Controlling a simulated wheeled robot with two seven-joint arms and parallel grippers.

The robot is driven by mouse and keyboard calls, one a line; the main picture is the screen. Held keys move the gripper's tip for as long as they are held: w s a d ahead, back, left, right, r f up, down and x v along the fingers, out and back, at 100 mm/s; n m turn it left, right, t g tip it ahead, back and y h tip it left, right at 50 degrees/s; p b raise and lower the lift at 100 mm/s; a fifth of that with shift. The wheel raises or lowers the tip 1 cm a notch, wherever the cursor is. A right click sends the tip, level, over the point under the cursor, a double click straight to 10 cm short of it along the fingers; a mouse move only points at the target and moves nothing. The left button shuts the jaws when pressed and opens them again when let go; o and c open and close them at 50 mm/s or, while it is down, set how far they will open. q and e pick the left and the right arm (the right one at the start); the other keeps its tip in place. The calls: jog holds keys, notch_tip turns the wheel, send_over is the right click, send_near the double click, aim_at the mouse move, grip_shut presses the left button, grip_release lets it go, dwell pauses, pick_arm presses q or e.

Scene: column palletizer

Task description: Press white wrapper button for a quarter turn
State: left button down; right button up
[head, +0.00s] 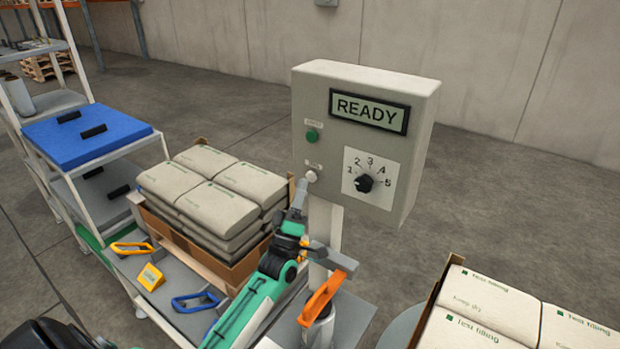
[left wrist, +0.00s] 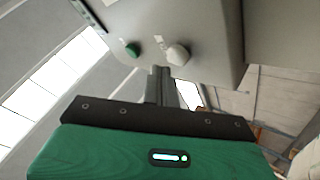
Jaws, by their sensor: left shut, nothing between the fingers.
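The white wrapper button (head: 311,176) is on the lower left of the grey control box (head: 306,92). A green button (head: 312,136) sits above it. The box display reads READY, and the black dial (head: 364,183) points to the left. My left gripper (head: 301,186) is shut and empty, with its tips just below the white button. In the left wrist view the white button (left wrist: 177,54) stands just beyond the fingertips (left wrist: 160,70), and the green button (left wrist: 132,50) is to its left. I cannot tell whether the tips touch the button. My right gripper is not in view.
The box stands on a white post (head: 323,225). Stacked bags (head: 205,190) on a pallet lie to the left, and more bags (head: 500,310) at lower right. An orange-handled tool (head: 322,298) is by the post. A cart with a blue top (head: 85,135) is at far left.

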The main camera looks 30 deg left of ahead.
pick_arm(q)
jog(key=shift+w, duration=0.15)
jog(key=shift+w, duration=0.3)
